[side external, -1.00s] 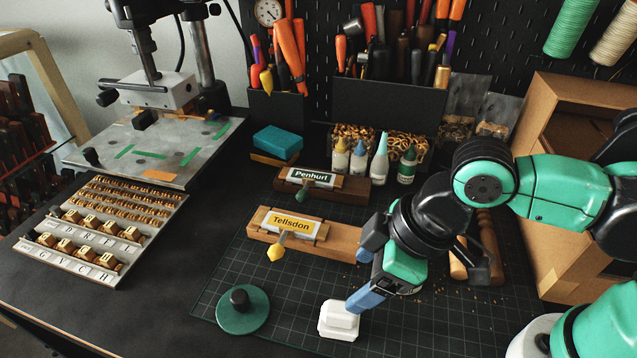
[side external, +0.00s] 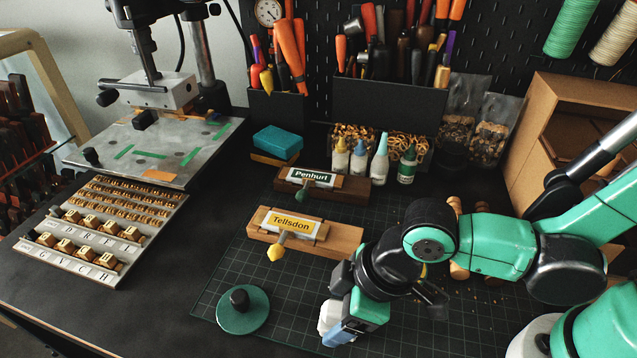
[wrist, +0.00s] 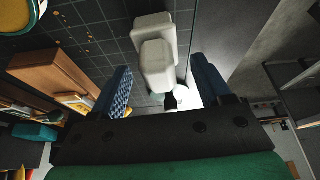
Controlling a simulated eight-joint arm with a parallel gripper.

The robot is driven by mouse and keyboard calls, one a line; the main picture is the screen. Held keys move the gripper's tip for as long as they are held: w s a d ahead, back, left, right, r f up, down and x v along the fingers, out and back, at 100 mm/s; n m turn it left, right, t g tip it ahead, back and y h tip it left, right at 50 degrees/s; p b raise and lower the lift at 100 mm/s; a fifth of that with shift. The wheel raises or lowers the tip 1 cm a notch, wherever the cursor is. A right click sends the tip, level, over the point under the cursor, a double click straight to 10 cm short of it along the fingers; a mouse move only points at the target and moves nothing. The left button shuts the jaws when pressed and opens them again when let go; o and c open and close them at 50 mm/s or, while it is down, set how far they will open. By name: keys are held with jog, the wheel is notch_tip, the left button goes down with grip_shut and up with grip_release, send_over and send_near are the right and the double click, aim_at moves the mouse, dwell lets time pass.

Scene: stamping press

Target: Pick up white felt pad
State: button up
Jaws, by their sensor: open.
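The white felt pad (side external: 327,318) is a pale block with a smaller raised top, standing on the dark gridded mat (side external: 220,290) near the front. In the side view my gripper hides its right part. In the wrist view the felt pad (wrist: 157,62) lies ahead, in line with the gap between my blue fingers. My gripper (side external: 333,312) is open, low at the pad, with one finger on the near side and one on the far side. It also shows in the wrist view (wrist: 160,66). I cannot tell whether a finger touches the pad.
A round green pad with a black knob (side external: 242,310) lies to the left. Wooden holders labelled Tellsdon (side external: 345,240) and Penhurl (side external: 350,191) stand behind. Small bottles (side external: 407,165) and a type tray (side external: 110,225) are farther off. Mat between the holders and the round pad is clear.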

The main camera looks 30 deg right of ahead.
grip_shut()
dwell(0.3)
jog(key=shift+r, duration=0.15)
notch_tip(320, 180, up, 20)
dwell(0.8)
